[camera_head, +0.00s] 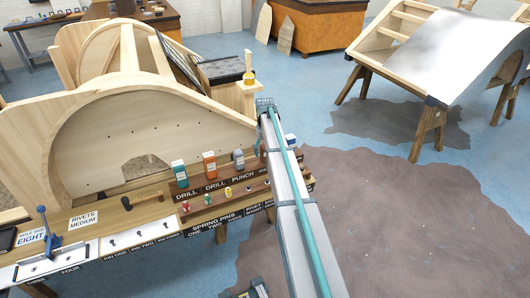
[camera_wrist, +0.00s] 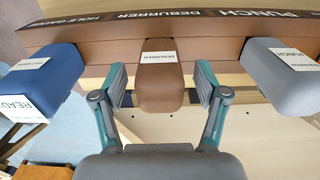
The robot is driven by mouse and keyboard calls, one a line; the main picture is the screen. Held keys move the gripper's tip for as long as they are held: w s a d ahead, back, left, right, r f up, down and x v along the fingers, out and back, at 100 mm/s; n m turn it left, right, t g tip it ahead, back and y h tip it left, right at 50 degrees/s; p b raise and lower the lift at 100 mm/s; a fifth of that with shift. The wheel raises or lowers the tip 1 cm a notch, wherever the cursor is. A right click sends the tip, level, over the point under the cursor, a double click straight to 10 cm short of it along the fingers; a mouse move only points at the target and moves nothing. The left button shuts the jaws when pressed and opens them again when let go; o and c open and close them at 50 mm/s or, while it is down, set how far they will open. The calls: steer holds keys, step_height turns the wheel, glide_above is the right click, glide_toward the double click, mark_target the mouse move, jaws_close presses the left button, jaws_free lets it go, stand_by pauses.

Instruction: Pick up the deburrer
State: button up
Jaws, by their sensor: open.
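The deburrer (camera_wrist: 161,88) is a brown block with a white label, standing on the brown shelf in front of the sign "DEBURRER". In the wrist view my gripper (camera_wrist: 161,85) is open, with one teal-and-grey finger on each side of the block. Small gaps seem to show between the fingers and its sides. In the head view my arm hides the deburrer and most of my gripper.
A grey punch (camera_wrist: 284,75) stands to the right in the wrist view, and a blue block (camera_wrist: 42,85) to the left. In the head view an orange drill (camera_head: 210,164) and a teal drill (camera_head: 180,173) stand further left. A wooden frame (camera_head: 150,120) rises behind.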

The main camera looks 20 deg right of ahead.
steer(key=shift+f, duration=0.35)
jaws_close()
steer(key=shift+r, duration=0.15)
steer(key=shift+r+b, duration=0.7)
steer(key=shift+r, duration=0.2)
steer(key=s+a+r, duration=0.2)
steer(key=s+r, duration=1.1)
steer(key=r, duration=0.4)
steer(key=shift+s+p, duration=0.35)
